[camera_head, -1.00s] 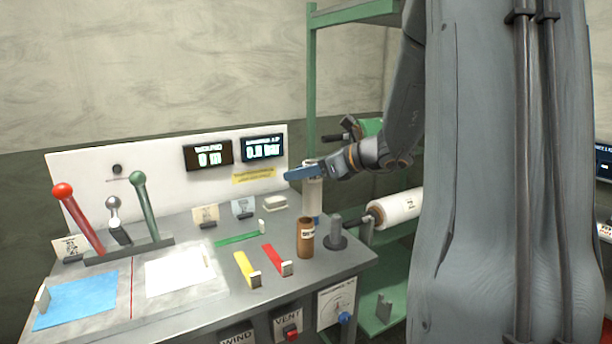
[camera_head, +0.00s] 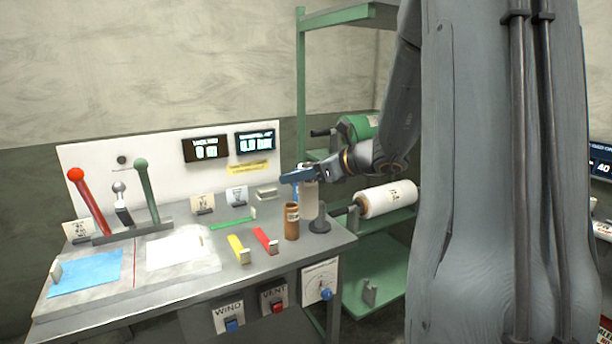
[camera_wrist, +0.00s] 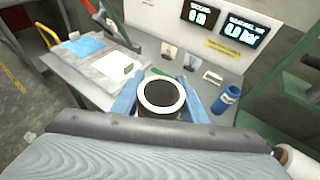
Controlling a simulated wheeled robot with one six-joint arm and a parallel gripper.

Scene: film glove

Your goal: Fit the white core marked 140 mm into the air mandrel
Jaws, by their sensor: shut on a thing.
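My gripper (camera_head: 298,177) is shut on a white hollow core (camera_head: 309,197), held upright above the right part of the bench. In the wrist view, my blue fingers (camera_wrist: 160,98) close on both sides of the core's white rim (camera_wrist: 162,82), and its bore looks dark. The mark on this core cannot be read. A dark grey upright post on a round base (camera_head: 320,225), perhaps the air mandrel, stands at the bench's right edge. The core appears beside and behind it, apart from its top.
A brown core (camera_head: 292,222) stands left of the post. A blue labelled cylinder (camera_wrist: 228,99) stands right of the held core in the wrist view. Red (camera_head: 265,240) and yellow (camera_head: 238,248) pieces lie in front. A film roll (camera_head: 388,199) sits on the green rack right.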

